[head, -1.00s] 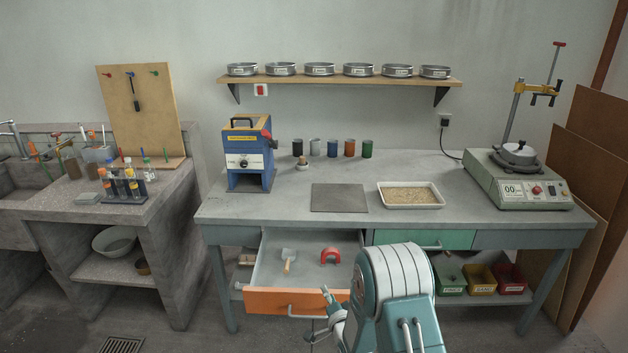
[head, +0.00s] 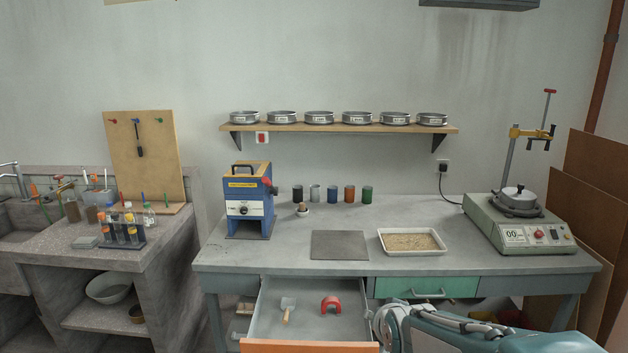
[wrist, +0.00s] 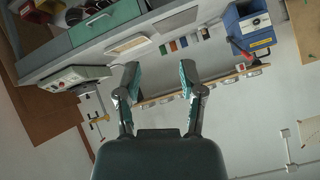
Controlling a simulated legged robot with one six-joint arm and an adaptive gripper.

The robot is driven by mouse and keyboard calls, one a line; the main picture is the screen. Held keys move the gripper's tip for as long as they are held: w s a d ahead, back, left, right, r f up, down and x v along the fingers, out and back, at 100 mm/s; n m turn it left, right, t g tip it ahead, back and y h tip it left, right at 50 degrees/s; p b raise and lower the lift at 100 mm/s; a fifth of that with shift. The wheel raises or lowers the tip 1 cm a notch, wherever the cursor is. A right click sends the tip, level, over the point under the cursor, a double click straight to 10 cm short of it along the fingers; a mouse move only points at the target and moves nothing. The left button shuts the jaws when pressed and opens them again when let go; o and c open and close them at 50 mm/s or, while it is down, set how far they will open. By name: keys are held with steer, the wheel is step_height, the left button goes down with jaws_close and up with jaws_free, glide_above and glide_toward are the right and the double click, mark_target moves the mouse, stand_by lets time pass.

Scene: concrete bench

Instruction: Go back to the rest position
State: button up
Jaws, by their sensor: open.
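My gripper (wrist: 160,82) shows in the wrist view with its two fingers well apart and nothing between them. The wrist view is upside down, with the bench and wall beyond the fingers. In the head view my arm lies low at the front right, its teal and grey links in front of the bench. I cannot make out the fingers there. The orange-fronted drawer (head: 310,346) stands open left of my arm. A small scoop (head: 288,308) and a red horseshoe magnet (head: 331,304) lie inside it.
On the bench (head: 330,213) stand a blue machine (head: 248,200), several coloured cups (head: 332,194), a grey plate (head: 339,245), a tray of sand (head: 412,241) and a sieve shaker (head: 518,225). A shelf (head: 340,128) carries several sieves. The green drawer (head: 427,287) is shut.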

steer(key=s+d+r+n+g, duration=0.1)
steer(key=s+r+n+g, duration=0.1)
steer(key=s, duration=1)
steer(key=s+d+r+n+g, duration=0.1)
steer(key=s+r+g, duration=0.1)
steer(key=s, duration=0.9)
steer(key=shift+s+d+r+n+h, duration=0.15)
steer(key=shift+s+d+n+h, duration=0.15)
steer(key=shift+s+n, duration=0.1)
